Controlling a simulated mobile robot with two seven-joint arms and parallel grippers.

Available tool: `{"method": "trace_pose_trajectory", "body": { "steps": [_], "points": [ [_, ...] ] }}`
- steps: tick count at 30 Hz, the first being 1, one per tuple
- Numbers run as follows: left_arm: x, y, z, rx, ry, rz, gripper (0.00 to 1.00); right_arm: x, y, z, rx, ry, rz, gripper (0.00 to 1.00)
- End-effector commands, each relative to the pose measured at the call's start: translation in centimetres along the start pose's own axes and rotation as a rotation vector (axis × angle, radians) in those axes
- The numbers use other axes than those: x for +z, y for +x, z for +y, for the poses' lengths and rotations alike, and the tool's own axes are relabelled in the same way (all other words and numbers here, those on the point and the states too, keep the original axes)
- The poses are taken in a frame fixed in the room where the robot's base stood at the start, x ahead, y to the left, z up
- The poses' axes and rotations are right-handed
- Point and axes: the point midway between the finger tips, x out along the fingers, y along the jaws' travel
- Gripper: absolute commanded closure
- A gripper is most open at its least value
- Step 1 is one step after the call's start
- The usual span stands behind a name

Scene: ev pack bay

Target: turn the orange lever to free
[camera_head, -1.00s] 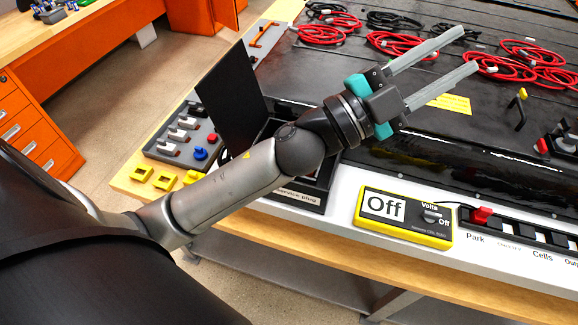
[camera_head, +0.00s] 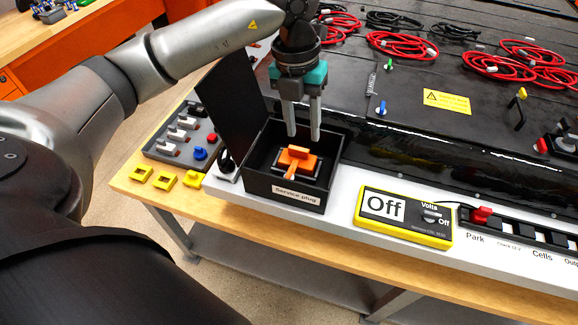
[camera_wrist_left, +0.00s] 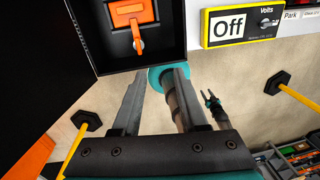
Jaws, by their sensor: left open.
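The orange lever (camera_head: 292,172) sits on an orange service plug (camera_head: 298,155) inside an open black box labelled "Service plug" (camera_head: 284,195). In the head view the lever points toward the box's front wall. My left gripper (camera_head: 303,136) is open and empty, pointing down just above the back part of the box. The lever also shows in the left wrist view (camera_wrist_left: 137,38), at the top, beyond the fingertips and apart from them. My right gripper is not in the head view; a dark teal-marked gripper (camera_wrist_left: 212,98) shows small in the left wrist view, its jaw state unclear.
The box's raised black lid (camera_head: 232,105) stands to its left. A yellow meter reading "Off" (camera_head: 404,215) lies to the right. A grey panel of switches (camera_head: 186,135) and yellow blocks (camera_head: 165,178) lie to the left. Red cables (camera_head: 402,45) lie behind.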

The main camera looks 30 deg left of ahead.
Motion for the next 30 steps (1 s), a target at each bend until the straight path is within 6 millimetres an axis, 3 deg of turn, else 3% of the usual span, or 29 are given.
{"method": "trace_pose_trajectory", "body": {
  "steps": [3, 8, 24, 30],
  "points": [
    [0.5, -0.8, 2.2, 0.089, -0.045, -0.011, 0.57, 0.0, 0.0, 0.0, 0.0, 0.0, 0.0, 0.5],
    [0.5, 0.0, 3.1, 0.117, -0.061, -0.01, 0.57, 0.0, -0.1, 0.0, 0.0, 0.0, 0.0, 0.5],
    [0.5, 10.8, 4.1, 0.113, -0.057, -0.007, 0.57, -0.1, -0.6, -0.1, -0.001, -0.002, 0.0, 0.5],
    [0.6, 13.4, 4.4, 0.112, -0.056, -0.009, 0.57, -0.1, -0.6, -0.1, -0.001, -0.002, 0.0, 0.5]
  ]
}}
